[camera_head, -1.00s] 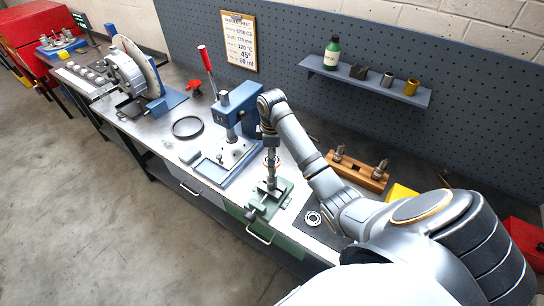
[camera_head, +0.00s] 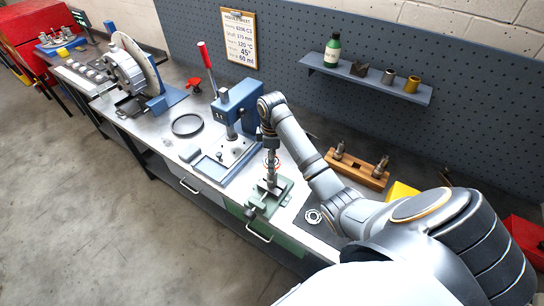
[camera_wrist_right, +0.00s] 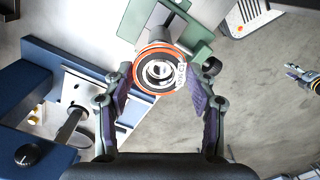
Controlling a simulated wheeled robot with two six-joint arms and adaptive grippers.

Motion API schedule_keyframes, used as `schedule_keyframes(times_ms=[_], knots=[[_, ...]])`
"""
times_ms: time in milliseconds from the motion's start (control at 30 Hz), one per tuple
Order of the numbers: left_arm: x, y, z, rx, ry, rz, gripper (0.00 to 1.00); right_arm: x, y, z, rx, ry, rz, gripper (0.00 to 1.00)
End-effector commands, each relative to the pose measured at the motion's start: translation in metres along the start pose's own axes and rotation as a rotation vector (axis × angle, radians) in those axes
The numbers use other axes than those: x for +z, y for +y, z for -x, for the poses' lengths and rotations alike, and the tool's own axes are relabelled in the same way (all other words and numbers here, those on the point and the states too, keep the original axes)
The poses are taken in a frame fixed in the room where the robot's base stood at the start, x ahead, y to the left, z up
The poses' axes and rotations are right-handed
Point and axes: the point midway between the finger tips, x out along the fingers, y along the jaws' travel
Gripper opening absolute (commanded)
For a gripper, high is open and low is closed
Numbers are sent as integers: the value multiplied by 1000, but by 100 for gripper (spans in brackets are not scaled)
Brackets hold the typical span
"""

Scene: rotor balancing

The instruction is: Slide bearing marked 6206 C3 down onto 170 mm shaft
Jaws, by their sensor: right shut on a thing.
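My right gripper (camera_head: 271,152) points down above the green vise (camera_head: 257,207) on the bench. It is shut on a bearing with an orange-red rim, seen in the right wrist view (camera_wrist_right: 181,75). Small lettering on the bearing is too blurred to read. The steel shaft (camera_head: 271,178) stands upright in the vise, below the bearing. In the wrist view the shaft and bearing bore look nearly in line. I cannot tell how far the shaft reaches into the bore.
A blue press (camera_head: 240,108) stands close to the left of my right arm. A wooden block (camera_head: 357,170) with metal parts is to the right. Another bearing (camera_head: 313,216) lies on a dark mat. A job sheet (camera_head: 239,40) hangs behind. A black ring (camera_head: 187,125) lies left.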

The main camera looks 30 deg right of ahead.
Motion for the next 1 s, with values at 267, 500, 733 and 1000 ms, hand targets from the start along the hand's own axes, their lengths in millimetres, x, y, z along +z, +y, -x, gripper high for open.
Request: schedule_keyframes(times_ms=[267,500,733,1000], knots=[[0,0,-4,0,0,0,50,0,0,-10,1,0,0,29],[0,0,-7,0,0,0,50,0,0,-19,1,0,0,29],[0,0,-9,0,1,0,50,0,0,-27,1,0,0,29],[1,1,-13,0,1,0,50,0,0,-36,1,0,0,29]])
